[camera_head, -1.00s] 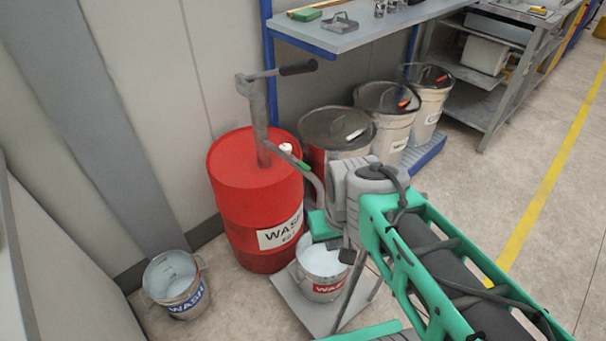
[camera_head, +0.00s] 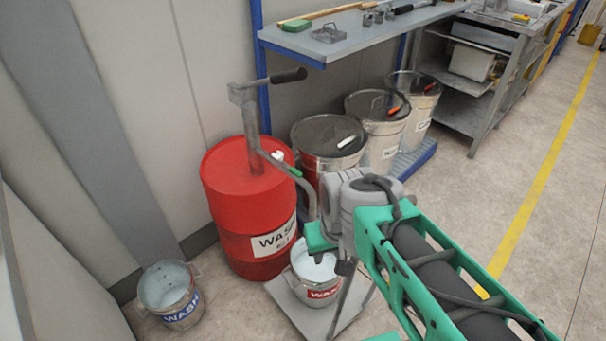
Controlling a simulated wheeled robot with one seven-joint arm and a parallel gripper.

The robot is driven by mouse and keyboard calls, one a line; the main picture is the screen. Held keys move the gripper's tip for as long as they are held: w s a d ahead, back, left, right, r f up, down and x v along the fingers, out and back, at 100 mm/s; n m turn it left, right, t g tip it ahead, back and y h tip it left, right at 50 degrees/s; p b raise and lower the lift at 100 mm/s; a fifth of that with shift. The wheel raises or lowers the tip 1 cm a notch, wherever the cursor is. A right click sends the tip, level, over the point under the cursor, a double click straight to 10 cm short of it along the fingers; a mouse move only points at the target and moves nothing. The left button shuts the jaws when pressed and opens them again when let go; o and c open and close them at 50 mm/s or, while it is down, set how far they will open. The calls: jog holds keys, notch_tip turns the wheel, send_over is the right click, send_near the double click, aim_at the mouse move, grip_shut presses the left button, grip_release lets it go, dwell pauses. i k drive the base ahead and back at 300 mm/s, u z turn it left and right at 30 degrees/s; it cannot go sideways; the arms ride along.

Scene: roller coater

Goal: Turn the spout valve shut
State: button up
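A red drum (camera_head: 232,205) labelled WASH stands by the wall, with a grey hand pump (camera_head: 251,130) upright on its top. The pump's curved grey spout (camera_head: 305,190) reaches right and bends down above a bucket of pale liquid (camera_head: 316,268). A small green piece (camera_head: 296,172) sits on the spout and looks like the valve lever; whether it is turned open or shut is unclear. My gripper (camera_head: 335,255) is low at the wrist's end, beside and below the spout's bend. My wrist partly hides it and the fingers are not clear. I see no contact with the green piece.
A second WASH bucket (camera_head: 170,294) is on the floor at left. The bucket under the spout stands on a grey platform (camera_head: 351,306). Lidded bins (camera_head: 331,140) stand behind my arm under a blue-edged shelf (camera_head: 350,38). Open floor lies right.

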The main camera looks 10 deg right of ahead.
aim_at(297, 172)
jog(key=k, duration=0.9)
jog(key=z, duration=1.2)
jog(key=i, duration=0.75)
jog(key=u, duration=1.8)
jog(key=i, duration=0.5)
jog(key=u, duration=0.05)
